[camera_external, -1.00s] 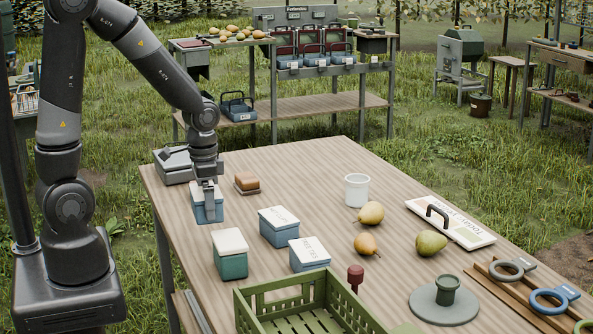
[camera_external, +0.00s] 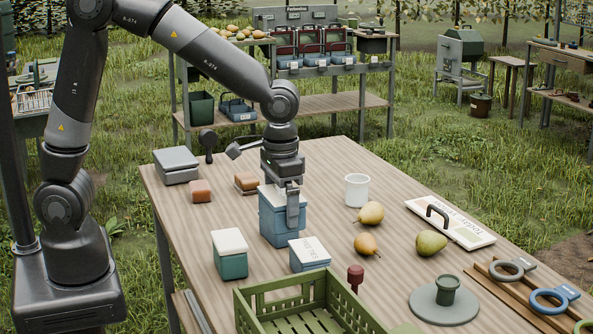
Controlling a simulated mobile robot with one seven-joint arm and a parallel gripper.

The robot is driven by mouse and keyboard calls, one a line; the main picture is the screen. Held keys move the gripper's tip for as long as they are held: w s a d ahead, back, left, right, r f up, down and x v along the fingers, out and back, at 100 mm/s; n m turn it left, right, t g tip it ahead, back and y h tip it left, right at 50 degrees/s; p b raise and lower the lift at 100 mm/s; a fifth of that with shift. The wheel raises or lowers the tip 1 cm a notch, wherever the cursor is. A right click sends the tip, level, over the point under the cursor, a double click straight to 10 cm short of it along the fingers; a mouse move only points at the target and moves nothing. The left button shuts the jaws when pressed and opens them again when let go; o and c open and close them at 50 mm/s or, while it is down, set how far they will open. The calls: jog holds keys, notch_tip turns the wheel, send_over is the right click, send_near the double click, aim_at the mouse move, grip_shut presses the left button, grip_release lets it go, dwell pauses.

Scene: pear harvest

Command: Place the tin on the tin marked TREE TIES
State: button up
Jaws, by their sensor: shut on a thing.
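My gripper (camera_external: 283,212) is shut on a blue tin with a pale lid (camera_external: 268,200). It holds this tin upright, lined up over another blue tin (camera_external: 279,236), whose lid is hidden. I cannot tell whether the two touch or a small gap is left. A second blue tin (camera_external: 310,254) stands in front to the right, with dark lettering on its white lid that is too small to read surely. A green tin with a plain cream lid (camera_external: 230,254) stands to the left.
A green slatted crate (camera_external: 305,305) stands at the near edge. A white mug (camera_external: 357,190), several pears (camera_external: 367,244) and a dark red-handled tool (camera_external: 355,277) lie to the right. A grey box (camera_external: 176,165) and a reddish block (camera_external: 201,191) are at the back left.

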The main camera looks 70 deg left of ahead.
jog(key=d, duration=0.3)
jog(key=shift+w+r, duration=0.1)
jog(key=shift+r, duration=0.25)
jog(key=shift+w+f, duration=0.1)
jog(key=shift+w, duration=0.1)
send_over(309, 248)
notch_tip(309, 248, down, 7)
jog(key=shift+r, duration=0.15)
jog(key=shift+f, duration=1.95)
jog(key=shift+f, duration=0.15)
jog(key=o, duration=0.8)
jog(key=shift+c, duration=0.2)
